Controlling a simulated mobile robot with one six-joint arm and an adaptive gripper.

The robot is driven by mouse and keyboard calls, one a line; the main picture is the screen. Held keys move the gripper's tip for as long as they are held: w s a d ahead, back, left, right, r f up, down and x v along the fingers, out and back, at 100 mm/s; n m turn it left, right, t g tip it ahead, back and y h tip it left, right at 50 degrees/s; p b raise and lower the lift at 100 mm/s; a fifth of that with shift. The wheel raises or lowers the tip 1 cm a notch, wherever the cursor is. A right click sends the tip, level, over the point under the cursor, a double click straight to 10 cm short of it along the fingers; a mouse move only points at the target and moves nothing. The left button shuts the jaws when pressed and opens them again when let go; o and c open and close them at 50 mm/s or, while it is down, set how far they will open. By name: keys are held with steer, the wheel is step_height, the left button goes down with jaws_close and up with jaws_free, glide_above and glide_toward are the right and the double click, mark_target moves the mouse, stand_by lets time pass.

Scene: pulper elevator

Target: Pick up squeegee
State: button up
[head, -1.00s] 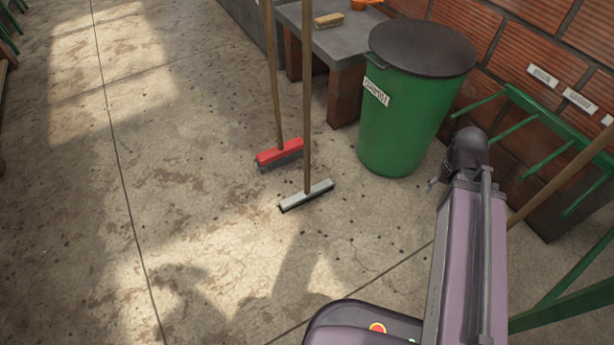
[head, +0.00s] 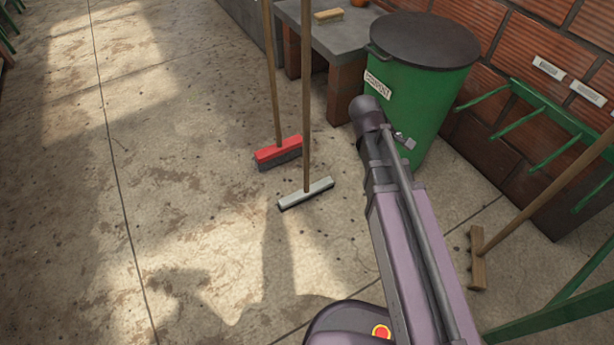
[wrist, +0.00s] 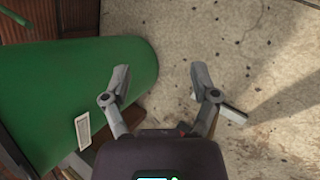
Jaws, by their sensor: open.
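The squeegee (head: 306,193) stands on the floor in the head view, its pale grey head flat down and its long wooden handle rising out of the top of the picture. In the wrist view, a pale bar that looks like the squeegee head (wrist: 234,114) shows just beyond the right finger. My gripper (wrist: 160,72) is open and empty, with bare floor and the green bin's side beyond its fingers. In the head view my arm hides most of the gripper, which is to the right of the squeegee and apart from it.
A red broom (head: 279,150) stands just behind the squeegee. A green bin (head: 432,105) with a dark lid stands behind my arm. A grey bench (head: 345,38) holds a brush. Another wooden-headed tool (head: 478,258) and a green rack (head: 545,105) are at the right. The left floor is clear.

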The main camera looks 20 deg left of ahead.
steer(key=w+a+n+t+h+b, duration=0.25)
steer(key=a+n, duration=0.35)
steer(key=a, duration=0.4)
steer(key=n+t+b, duration=0.3)
steer(key=n+t, duration=0.5)
steer(key=n, duration=0.3)
glide_toward(303, 98)
steer(key=s, duration=0.2)
steer(key=shift+s+a+r+t+y, duration=0.1)
steer(key=shift+s+a+t+y, duration=0.2)
steer(key=shift+s+t+y, duration=0.05)
steer(key=shift+b+x, duration=0.85)
steer(key=shift+x, duration=3.5)
steer(key=shift+b+x, duration=0.35)
steer(key=shift+x, duration=2.3)
